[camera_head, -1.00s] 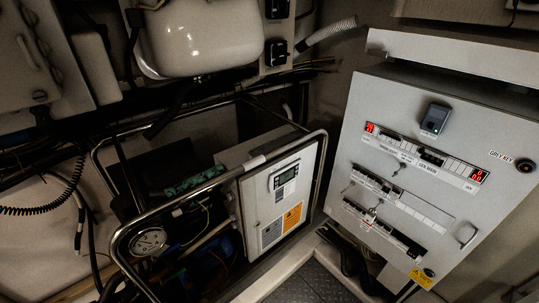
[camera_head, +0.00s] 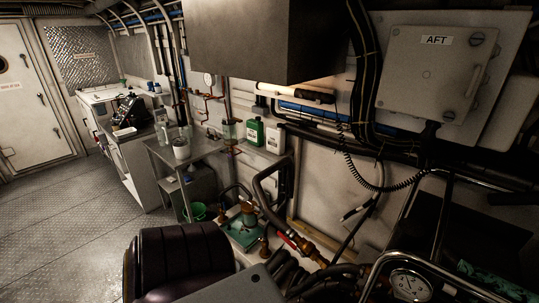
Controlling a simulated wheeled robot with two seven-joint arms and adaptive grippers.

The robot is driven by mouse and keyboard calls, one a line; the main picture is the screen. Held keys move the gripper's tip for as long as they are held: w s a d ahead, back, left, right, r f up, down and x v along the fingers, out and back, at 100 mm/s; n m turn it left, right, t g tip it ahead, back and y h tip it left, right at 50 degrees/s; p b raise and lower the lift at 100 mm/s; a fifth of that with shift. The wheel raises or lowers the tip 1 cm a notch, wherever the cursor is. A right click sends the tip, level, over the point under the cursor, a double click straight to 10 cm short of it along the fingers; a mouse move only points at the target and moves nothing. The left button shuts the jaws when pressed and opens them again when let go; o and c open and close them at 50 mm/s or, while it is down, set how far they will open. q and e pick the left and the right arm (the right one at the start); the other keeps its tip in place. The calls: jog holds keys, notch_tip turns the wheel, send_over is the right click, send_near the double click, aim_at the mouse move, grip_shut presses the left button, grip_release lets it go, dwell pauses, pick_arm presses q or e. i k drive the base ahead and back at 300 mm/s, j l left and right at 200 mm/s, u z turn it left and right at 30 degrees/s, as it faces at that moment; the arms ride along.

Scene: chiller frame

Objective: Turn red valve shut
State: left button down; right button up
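A small red part (camera_head: 287,240) shows on the brass and dark pipework low in the middle of the view. It may be the red valve's handle, but it is small and I cannot tell its position. The brass fitting (camera_head: 312,252) sits just to its right on the same pipe. Neither of my grippers can be made out in this view, and nothing is seen touching the red part.
A pressure gauge (camera_head: 409,284) and a bent metal rail stand at the lower right. A dark rounded ribbed object (camera_head: 180,262) fills the lower middle. A metal table (camera_head: 165,152) stands beyond. Patterned floor (camera_head: 60,220) is open at left. An AFT cabinet (camera_head: 430,70) hangs at upper right.

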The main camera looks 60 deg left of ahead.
aim_at(278, 234)
jog(key=u, duration=1.8)
jog(key=i+j+z, duration=0.2)
jog(key=k, duration=0.1)
